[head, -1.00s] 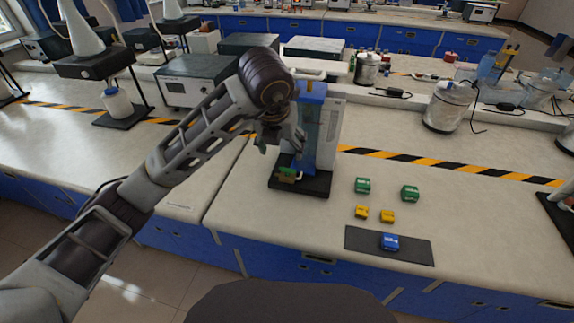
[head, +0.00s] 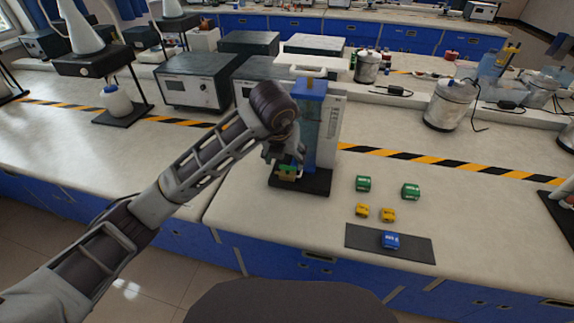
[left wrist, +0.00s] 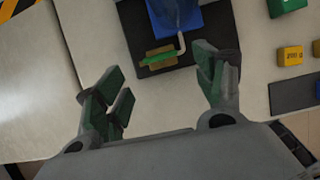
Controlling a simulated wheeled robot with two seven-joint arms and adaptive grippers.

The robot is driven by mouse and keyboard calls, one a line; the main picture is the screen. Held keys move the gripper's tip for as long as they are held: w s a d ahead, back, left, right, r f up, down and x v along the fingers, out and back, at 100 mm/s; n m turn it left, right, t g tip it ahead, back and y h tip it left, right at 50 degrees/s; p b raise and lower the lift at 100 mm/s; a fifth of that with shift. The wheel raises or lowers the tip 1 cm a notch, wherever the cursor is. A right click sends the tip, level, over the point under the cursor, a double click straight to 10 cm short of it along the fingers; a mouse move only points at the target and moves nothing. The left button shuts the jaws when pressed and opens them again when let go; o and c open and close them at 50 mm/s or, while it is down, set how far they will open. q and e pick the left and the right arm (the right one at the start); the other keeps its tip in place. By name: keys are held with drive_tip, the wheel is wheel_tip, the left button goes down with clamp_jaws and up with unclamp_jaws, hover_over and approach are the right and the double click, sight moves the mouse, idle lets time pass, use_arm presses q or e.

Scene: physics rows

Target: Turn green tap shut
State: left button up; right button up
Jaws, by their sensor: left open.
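The green tap (head: 288,168) sits low at the front of a blue-topped apparatus (head: 310,88), above its black base (head: 316,187). In the left wrist view the green tap handle (left wrist: 162,55) lies nearly crosswise over a tan block, beside a pale bent pipe. My left gripper (head: 287,158) is just above and in front of the tap and partly hides it. In the left wrist view the left gripper (left wrist: 165,90) is open and empty, with its fingers spread wide. The tap lies just beyond the gap between the fingertips, with no contact visible. My right gripper is out of view.
Green weights (head: 363,184) and yellow weights (head: 388,215) stand right of the apparatus. A blue weight (head: 390,240) sits on a dark mat (head: 418,249). Metal canisters (head: 447,106) stand behind right.

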sight(287, 166)
use_arm(q)
drive_tip(key=x, duration=0.5)
drive_tip(key=shift+s, duration=0.1)
drive_tip(key=shift+w+f, duration=0.2)
drive_tip(key=shift+f, duration=0.15)
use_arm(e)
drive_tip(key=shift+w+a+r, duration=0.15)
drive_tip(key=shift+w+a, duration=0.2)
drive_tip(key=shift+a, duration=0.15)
use_arm(q)
drive_tip(key=shift+c, duration=0.4)
drive_tip(key=c, duration=0.7)
drive_tip(key=shift+c, duration=1.2)
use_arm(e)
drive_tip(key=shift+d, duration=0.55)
